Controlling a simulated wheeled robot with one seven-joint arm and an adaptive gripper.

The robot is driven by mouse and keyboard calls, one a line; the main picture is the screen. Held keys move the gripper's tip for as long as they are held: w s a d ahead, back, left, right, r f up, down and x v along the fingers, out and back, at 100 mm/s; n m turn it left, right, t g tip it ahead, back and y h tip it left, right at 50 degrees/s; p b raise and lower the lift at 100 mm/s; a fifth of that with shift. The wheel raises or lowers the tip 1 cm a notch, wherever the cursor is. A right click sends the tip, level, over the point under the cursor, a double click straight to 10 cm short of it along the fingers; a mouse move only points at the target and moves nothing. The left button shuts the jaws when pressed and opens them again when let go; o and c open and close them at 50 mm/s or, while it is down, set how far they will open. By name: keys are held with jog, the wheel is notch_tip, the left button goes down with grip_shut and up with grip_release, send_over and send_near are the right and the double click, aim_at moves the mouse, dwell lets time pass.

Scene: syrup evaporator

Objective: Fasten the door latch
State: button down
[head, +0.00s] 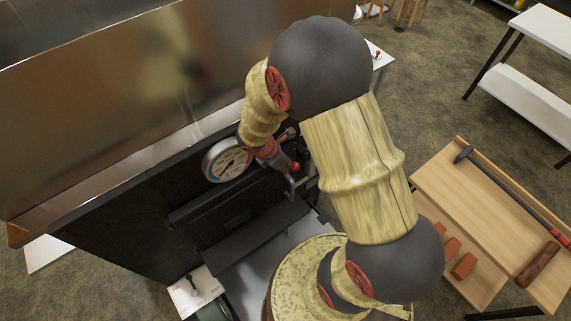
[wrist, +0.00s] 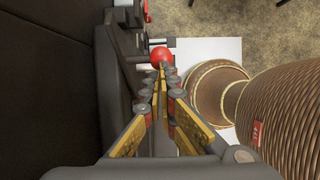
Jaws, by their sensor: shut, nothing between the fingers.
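The black front of the evaporator (head: 125,225) fills the lower left of the head view. In the wrist view a dark upright surface (wrist: 45,90) runs along the left side. A red ball knob (wrist: 161,55) sits just past my fingertips, by a dark metal fitting that looks like the latch. My gripper (wrist: 163,70) is shut and empty, its tips very close to the knob; I cannot tell if they touch. In the head view my gripper (head: 291,167) is beside the front, partly hidden by my arm. Whether the latch is engaged cannot be told.
A round dial gauge (head: 227,160) sticks out close to my wrist. A metal pan (head: 150,85) stands above the black front. A wooden tray table (head: 490,220) with tools stands right, a white shelf (head: 530,95) behind it. Bare floor (head: 430,100) lies between.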

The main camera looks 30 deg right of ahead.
aim_at(294, 163)
jog(key=shift+d+r+y+p, duration=0.1)
jog(key=shift+d+y+p, duration=0.2)
jog(key=shift+p, duration=0.65)
jog(key=d+y+p, duration=0.1)
jog(key=p, duration=0.3)
jog(key=d+y+p, duration=0.1)
jog(key=p, duration=0.3)
jog(key=shift+f+y+p, duration=0.3)
jog(key=shift+f, duration=0.05)
jog(key=shift+d+f+p, duration=0.2)
jog(key=shift+d+p, duration=0.15)
jog(key=shift+p, duration=0.55)
jog(key=shift+w+d+f+p, duration=0.1)
jog(key=shift+d+f+p, duration=0.3)
jog(key=shift+d+p, duration=0.2)
jog(key=shift+d+f+b, duration=0.3)
jog(key=shift+d+f, duration=1)
jog(key=shift+f, duration=0.3)
